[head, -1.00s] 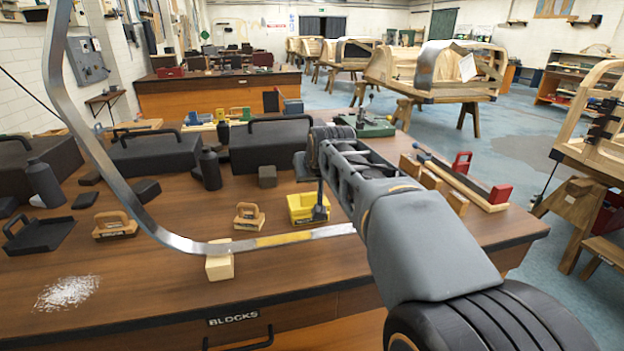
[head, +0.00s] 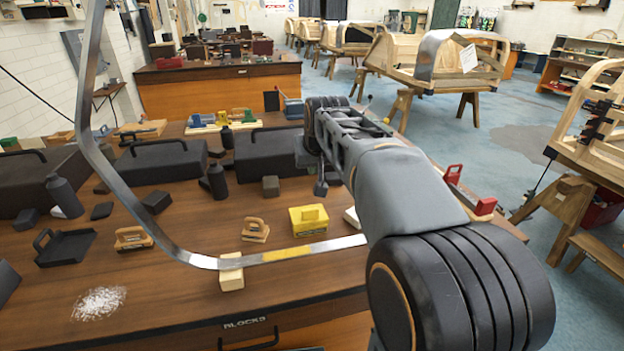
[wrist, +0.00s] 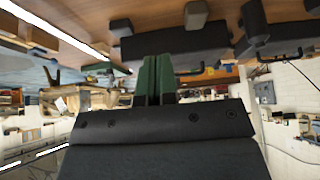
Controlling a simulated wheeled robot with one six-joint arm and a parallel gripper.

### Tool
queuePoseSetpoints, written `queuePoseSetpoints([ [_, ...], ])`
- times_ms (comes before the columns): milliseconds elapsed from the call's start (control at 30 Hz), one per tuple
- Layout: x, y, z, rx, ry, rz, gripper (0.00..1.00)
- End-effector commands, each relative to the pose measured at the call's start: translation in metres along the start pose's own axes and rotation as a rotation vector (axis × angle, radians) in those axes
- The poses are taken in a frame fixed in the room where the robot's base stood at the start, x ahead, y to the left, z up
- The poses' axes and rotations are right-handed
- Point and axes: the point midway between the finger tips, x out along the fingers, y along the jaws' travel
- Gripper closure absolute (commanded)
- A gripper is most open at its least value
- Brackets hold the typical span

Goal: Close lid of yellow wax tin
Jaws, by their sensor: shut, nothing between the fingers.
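The yellow wax tin (head: 308,220) stands on the wooden workbench, behind the curved metal strip. Its lid lies flat across the top, so the tin looks closed. My gripper (head: 321,188) is above and behind the tin, apart from it, with the fingers pointing down in the head view. In the wrist view the green fingers (wrist: 155,78) are together with nothing between them. The tin does not show in the wrist view.
A bent metal strip (head: 205,262) rests on a wooden block (head: 231,272) in front of the tin. A wooden-handled sanding block (head: 255,230) sits left of it. Dark cases (head: 162,162) and a black bottle (head: 217,181) stand behind. White shavings (head: 99,303) lie at front left.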

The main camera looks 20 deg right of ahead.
Motion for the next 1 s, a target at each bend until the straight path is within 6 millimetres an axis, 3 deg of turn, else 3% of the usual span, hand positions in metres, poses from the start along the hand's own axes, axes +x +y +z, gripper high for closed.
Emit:
queuePoseSetpoints([
  [33,-0.008,0.000,-0.012,0.000,-0.050,0.000,1.00],
  [167,-0.002,0.001,-0.015,0.000,-0.165,0.000,1.00],
  [433,0.012,0.002,0.001,0.003,-0.292,0.004,1.00],
  [1000,0.105,0.002,0.032,0.004,-0.293,0.004,1.00],
])
